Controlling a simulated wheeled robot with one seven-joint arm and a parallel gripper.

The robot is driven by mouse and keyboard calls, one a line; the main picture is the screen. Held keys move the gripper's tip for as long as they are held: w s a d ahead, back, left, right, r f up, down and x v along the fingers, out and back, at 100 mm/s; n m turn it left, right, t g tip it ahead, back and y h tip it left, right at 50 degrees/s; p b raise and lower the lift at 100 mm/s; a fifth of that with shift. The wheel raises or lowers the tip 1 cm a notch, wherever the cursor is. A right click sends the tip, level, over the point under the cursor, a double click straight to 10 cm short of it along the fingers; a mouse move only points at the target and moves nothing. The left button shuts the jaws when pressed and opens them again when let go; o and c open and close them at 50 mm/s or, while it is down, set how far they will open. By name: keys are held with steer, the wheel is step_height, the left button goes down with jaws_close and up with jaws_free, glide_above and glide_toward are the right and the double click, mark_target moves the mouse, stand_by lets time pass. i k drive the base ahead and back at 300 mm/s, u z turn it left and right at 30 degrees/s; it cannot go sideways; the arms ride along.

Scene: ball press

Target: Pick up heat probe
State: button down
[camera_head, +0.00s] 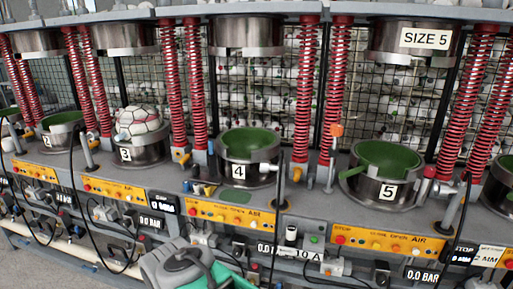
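I cannot tell for sure which thing is the heat probe. A slim upright rod with an orange top (336,131) stands between presses 4 and 5. A red-topped grey handle (429,173) stands right of press 5. Some small items with yellow and dark parts (200,188) lie on the bench left of press 4; they are too small to make out. A grey and teal part of my arm shows at the bottom edge, below press 4 and apart from these things. My gripper's fingers are not in view.
Press cup 4 (235,172) and press cup 5 (372,190) have green insides. A ball (138,124) sits in press 3. Red springs (337,85) rise between presses. Yellow control panels (230,213) and hanging black cables line the bench front.

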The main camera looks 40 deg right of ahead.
mark_target(211, 143)
steer(key=z, duration=0.15)
steer(key=i, duration=0.75)
steer(key=u, duration=0.65)
steer(key=i, duration=0.95)
steer(key=z, duration=0.4)
